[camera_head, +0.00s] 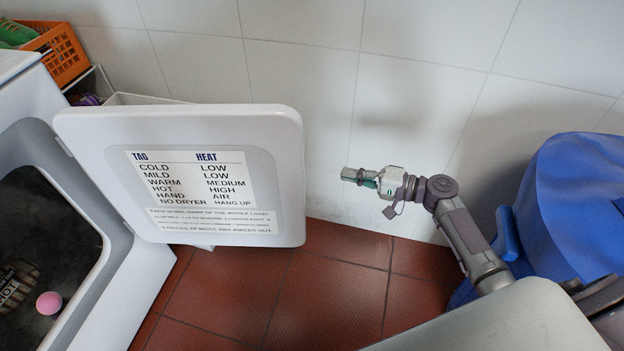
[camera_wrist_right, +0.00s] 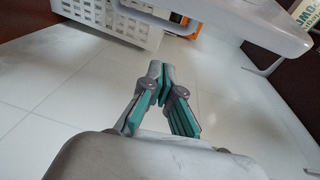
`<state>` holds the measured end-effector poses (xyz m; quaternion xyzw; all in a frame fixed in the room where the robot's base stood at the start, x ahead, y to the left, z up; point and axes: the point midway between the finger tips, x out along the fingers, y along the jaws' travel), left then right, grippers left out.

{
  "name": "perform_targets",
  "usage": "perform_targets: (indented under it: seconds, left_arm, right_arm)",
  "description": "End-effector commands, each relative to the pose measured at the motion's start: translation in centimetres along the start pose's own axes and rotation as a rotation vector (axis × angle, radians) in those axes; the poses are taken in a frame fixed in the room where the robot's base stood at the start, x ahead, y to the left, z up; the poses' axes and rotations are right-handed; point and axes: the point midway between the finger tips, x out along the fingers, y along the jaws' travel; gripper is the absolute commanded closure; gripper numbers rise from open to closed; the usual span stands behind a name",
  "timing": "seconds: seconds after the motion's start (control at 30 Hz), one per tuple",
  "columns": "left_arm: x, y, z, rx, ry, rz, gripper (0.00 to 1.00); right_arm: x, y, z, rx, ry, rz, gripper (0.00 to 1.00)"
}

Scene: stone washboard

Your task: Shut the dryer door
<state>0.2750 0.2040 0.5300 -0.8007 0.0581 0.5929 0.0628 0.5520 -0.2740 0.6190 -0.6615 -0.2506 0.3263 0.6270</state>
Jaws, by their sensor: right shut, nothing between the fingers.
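The dryer door (camera_head: 285,150) is a white panel with rounded corners and a printed heat chart on its inner face. It stands open, hinged at its left edge to the white dryer (camera_head: 130,275) at the left. My right gripper (camera_head: 346,174) is shut and empty, to the right of the door's free edge with a gap between them. In the right wrist view its fingertips (camera_wrist_right: 160,70) meet, and a white panel edge, likely the door (camera_wrist_right: 240,30), shows above them at the upper right. My left gripper is not in view.
A pink ball (camera_head: 49,303) lies inside the dark drum. An orange crate (camera_head: 60,52) stands at the upper left. A white basket (camera_wrist_right: 115,22) shows in the wrist view. A blue bag-like thing (camera_head: 585,200) is at the right. Tiled wall lies behind; the red floor (camera_head: 325,285) is clear.

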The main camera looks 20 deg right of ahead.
Motion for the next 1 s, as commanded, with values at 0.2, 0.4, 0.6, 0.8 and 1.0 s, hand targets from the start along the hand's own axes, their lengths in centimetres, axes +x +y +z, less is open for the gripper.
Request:
perform_targets:
  seconds: [0.2, 0.4, 0.6, 0.8, 1.0]
  left_arm:
    - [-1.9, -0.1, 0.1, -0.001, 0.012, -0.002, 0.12]
    - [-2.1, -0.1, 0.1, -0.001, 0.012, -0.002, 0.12]
    - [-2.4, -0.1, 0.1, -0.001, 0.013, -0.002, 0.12]
    - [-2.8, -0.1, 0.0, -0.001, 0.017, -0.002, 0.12]
    - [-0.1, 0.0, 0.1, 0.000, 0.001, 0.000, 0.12]
  right_arm:
    - [0.1, -4.0, -0.1, -0.004, -0.045, -0.120, 1.00]
    - [2.8, -4.4, 0.1, -0.002, -0.046, -0.123, 1.00]
    - [6.9, -4.9, 0.2, -0.002, -0.045, -0.122, 1.00]
    - [9.7, -5.1, 0.8, -0.001, -0.044, -0.117, 1.00]
    - [8.5, -4.9, 3.3, -0.002, -0.044, -0.116, 1.00]
